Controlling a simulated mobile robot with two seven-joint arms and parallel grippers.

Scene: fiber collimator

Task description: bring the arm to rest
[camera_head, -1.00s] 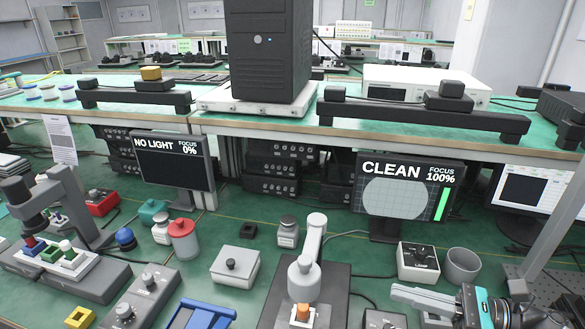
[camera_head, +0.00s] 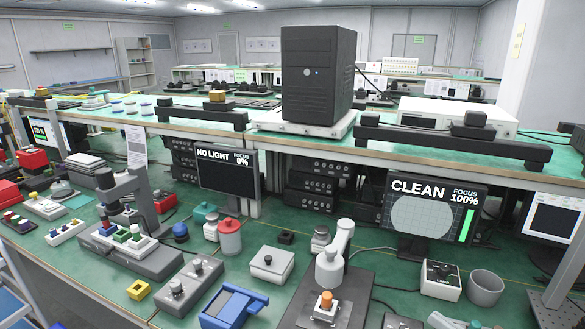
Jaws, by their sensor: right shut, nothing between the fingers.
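My right gripper (camera_head: 438,319) shows only in part at the bottom edge of the head view, right of centre. It is shut and empty. It is at the near side of the table, below the white knob box (camera_head: 440,280) and the grey cup (camera_head: 485,288) in the picture, apart from both. The rest of my right arm is cut off by the frame. My left gripper is not in view. A grey-white inspection scope (camera_head: 330,268) stands left of my right gripper, with an orange-topped part in a white holder (camera_head: 325,307) before it. The right monitor (camera_head: 430,215) reads CLEAN, focus 100%.
The left monitor (camera_head: 228,176) reads NO LIGHT, focus 0%. A blue stand (camera_head: 233,306), a white knob box (camera_head: 271,264), a grey two-knob box (camera_head: 189,286) and a yellow block (camera_head: 138,289) stand on the green table. A shelf with a black computer tower (camera_head: 316,75) runs behind.

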